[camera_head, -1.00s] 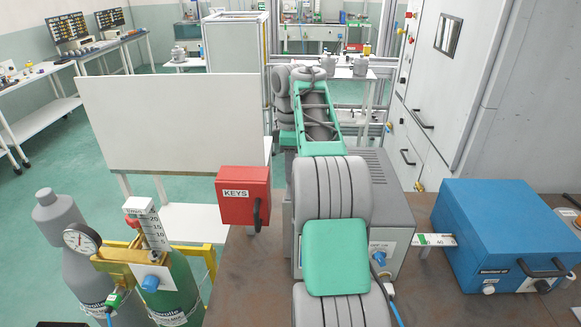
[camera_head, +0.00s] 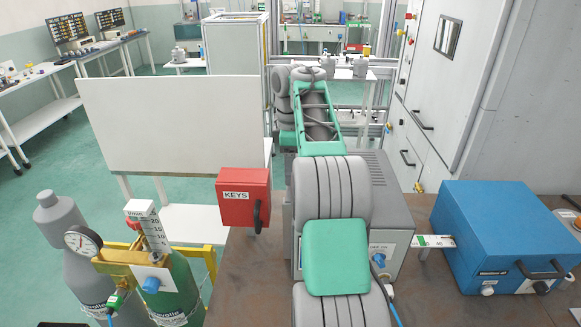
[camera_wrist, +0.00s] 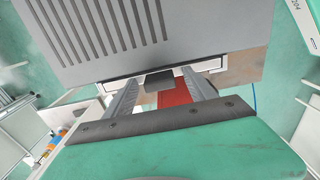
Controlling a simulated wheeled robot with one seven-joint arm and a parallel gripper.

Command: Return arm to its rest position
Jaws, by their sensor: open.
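My green and grey arm (camera_head: 318,130) rises in the middle of the head view, folded over the workbench. Its gripper is hidden behind the arm links in that view. In the wrist view my gripper (camera_wrist: 160,92) shows two grey fingers standing apart, with nothing clearly held between them. A red surface (camera_wrist: 178,98) shows beyond the fingers, perhaps the key box. A grey slotted housing (camera_wrist: 190,35) fills the upper part of the wrist view, close beyond the fingertips; I cannot tell whether they touch it.
A red KEYS box (camera_head: 243,198) stands left of the arm. A grey machine (camera_head: 385,205) is close on its right, with a blue case (camera_head: 510,232) farther right. Gas cylinders with a gauge (camera_head: 82,241) stand at the lower left. Brown bench top (camera_head: 245,275) is bare in front.

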